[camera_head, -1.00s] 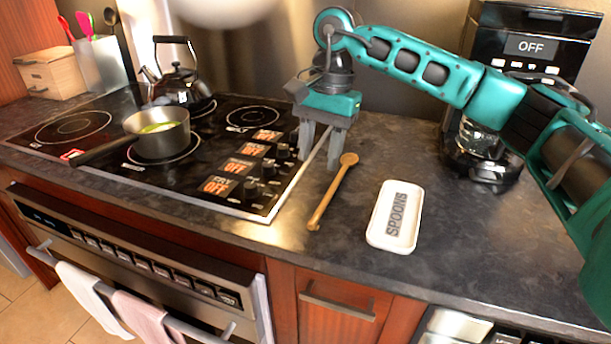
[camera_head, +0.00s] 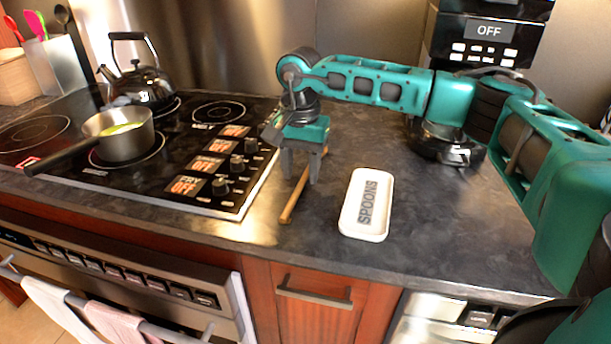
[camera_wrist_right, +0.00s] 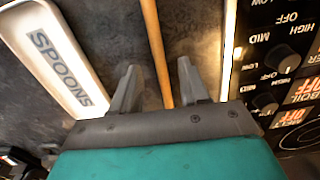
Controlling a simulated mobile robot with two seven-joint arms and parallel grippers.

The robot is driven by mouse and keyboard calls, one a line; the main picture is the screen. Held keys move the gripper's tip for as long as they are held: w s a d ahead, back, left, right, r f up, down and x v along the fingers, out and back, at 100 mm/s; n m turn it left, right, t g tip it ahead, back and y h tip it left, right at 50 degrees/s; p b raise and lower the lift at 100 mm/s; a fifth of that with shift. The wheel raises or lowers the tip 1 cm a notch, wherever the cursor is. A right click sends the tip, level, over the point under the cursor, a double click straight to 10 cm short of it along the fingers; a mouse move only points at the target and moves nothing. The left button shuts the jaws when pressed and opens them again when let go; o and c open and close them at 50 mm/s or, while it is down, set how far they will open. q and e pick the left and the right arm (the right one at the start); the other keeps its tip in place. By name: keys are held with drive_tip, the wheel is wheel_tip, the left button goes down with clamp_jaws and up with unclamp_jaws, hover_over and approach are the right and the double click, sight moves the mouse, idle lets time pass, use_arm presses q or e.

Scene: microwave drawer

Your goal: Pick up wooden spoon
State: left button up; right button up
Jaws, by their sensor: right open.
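The wooden spoon (camera_head: 291,207) lies on the dark counter between the stove and the white tray; its handle end shows and its upper part is hidden behind my gripper in the head view. My right gripper (camera_head: 301,180) is open, pointing down over the spoon. In the right wrist view the spoon's handle (camera_wrist_right: 157,50) runs between the two open fingers (camera_wrist_right: 158,78), apart from both. I cannot tell the height of the fingertips above the counter. My left gripper is not in view.
The white "SPOONS" tray (camera_head: 346,228) is to the right of the spoon. The stove (camera_head: 235,207) with knobs lies to the left, holding a pot (camera_head: 120,145) and a kettle (camera_head: 145,88). A coffee machine (camera_head: 490,30) stands at the back right.

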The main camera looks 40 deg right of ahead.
wheel_tip(320, 180, down, 2)
drive_tip(key=shift+f, duration=0.15)
clamp_jaws()
idle(0.4)
